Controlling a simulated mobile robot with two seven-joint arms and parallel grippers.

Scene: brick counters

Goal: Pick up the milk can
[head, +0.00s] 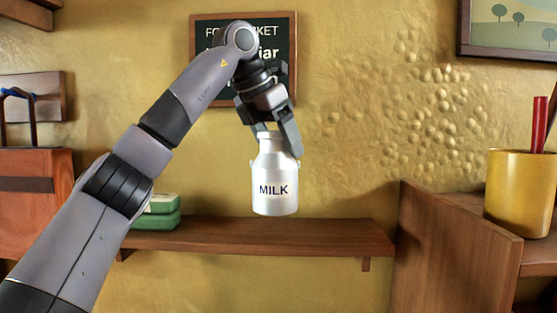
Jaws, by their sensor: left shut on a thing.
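The milk can (275,188) is a small silver-white can with a narrow neck and the dark word "MILK" on its front. It is upright in the middle of the head view, and its base looks level with or just above the wooden shelf (330,236). My left gripper (276,137) comes down from above and is shut on the can's neck. The fingers hide part of the can's top. My right gripper is not in view.
Green boxes (155,212) are stacked at the shelf's left end, partly behind my arm. A yellow cup (517,190) with red sticks stands at the right on a wooden unit (460,245). A dark sign (212,88) hangs behind my arm. The shelf's right part is clear.

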